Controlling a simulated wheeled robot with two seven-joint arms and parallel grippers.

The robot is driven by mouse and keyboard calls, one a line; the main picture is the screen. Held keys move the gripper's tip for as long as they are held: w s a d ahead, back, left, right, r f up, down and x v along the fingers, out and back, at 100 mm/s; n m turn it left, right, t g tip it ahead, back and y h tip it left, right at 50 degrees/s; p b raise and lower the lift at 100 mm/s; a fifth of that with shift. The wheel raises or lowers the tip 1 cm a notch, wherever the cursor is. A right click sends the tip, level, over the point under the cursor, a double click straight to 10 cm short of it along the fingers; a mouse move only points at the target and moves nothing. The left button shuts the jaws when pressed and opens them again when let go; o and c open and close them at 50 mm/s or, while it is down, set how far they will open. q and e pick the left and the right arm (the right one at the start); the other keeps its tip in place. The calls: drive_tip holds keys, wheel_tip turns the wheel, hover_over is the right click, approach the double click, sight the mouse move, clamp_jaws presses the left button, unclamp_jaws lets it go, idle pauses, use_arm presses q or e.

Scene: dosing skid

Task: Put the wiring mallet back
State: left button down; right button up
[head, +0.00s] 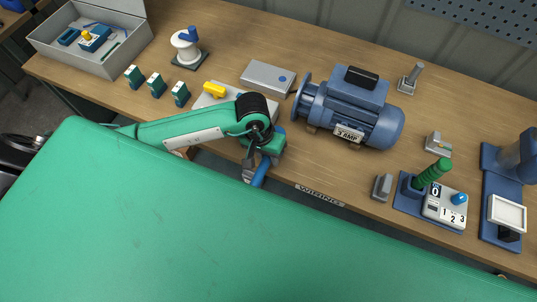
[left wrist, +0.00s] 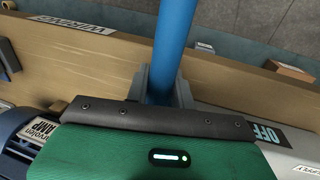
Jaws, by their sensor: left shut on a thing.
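My left gripper (head: 254,172) is at the bench's front edge, left of the WIRING label (head: 319,195). It is shut on a blue rod-like handle, which I take to be the wiring mallet (head: 262,172). In the left wrist view the blue handle (left wrist: 175,40) runs up from between the grey fingers (left wrist: 163,92) and out of the top of the picture. The mallet's head cannot be made out in either view. The WIRING label also shows in the left wrist view (left wrist: 85,25). My right gripper is not in view.
A blue motor (head: 350,110) stands right of my gripper, with a grey box (head: 268,77) behind. Several small terminal blocks (head: 156,85) and an open grey toolbox (head: 88,40) are at left. A control box with a green lever (head: 432,175) is at right.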

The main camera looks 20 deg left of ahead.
use_arm(q)
drive_tip(key=shift+f, duration=0.2)
drive_tip(key=c, duration=1.2)
unclamp_jaws()
drive_tip(key=shift+r, duration=0.1)
drive_tip(key=shift+r, duration=0.15)
drive_tip(key=shift+a+r, duration=0.1)
drive_tip(key=shift+r, duration=0.15)
drive_tip(key=shift+b+v, duration=2.05)
drive_tip(key=shift+v, duration=3.65)
